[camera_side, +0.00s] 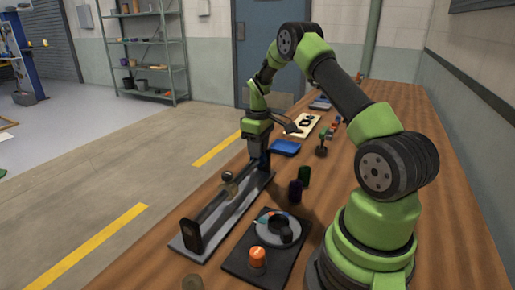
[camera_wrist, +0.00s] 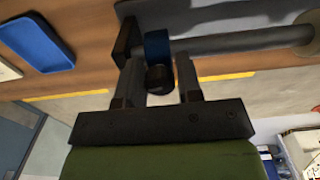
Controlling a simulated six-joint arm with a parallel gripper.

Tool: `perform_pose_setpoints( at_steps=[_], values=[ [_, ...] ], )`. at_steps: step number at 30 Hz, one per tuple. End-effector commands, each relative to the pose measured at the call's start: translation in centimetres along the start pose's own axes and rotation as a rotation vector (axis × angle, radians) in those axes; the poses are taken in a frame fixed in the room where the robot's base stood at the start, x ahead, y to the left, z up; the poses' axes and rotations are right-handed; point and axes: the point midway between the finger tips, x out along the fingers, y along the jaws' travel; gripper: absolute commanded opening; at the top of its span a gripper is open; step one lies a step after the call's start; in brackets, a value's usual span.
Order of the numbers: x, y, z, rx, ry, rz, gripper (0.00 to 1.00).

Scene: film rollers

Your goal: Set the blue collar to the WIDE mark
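The blue collar (camera_wrist: 157,46) sits on a grey rod (camera_wrist: 240,43), close to the dark end bracket (camera_wrist: 124,45), in the wrist view. A dark round knob (camera_wrist: 160,78) sticks out from the collar toward my gripper. My gripper (camera_wrist: 159,70) has its two fingers apart, one on each side of the knob, with gaps visible. In the side view my gripper (camera_side: 259,160) is low over the far end of the rail fixture (camera_side: 217,218). It hides the collar there. No WIDE mark can be made out in either view.
A pale disc (camera_side: 229,177) stands partway along the rod. A dark plate with a round grey dish (camera_side: 268,238) and an orange knob (camera_side: 258,256) lies right of the fixture. A blue tray (camera_side: 286,147) lies beyond.

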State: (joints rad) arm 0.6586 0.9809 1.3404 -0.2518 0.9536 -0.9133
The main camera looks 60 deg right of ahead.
Motion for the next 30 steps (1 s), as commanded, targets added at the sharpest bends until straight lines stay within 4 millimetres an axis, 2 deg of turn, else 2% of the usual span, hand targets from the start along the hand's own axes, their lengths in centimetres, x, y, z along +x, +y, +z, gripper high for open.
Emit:
perform_pose_setpoints(
  at_steps=[1,2,9,13,17,27,30],
  values=[
    [0.0,0.0,0.0,0.000,0.000,0.000,0.45],
    [0.0,0.0,0.0,0.000,0.000,0.000,0.51],
    [0.0,0.0,0.1,-0.001,-0.001,0.002,0.51],
    [0.0,-0.7,0.0,-0.003,-0.002,0.002,0.51],
    [0.0,-2.7,-0.1,-0.004,-0.004,-0.001,0.51],
    [-0.1,-9.9,0.1,-0.005,-0.004,-0.001,0.51],
    [-2.1,-10.1,0.0,0.002,0.004,0.003,0.51]
  ],
)
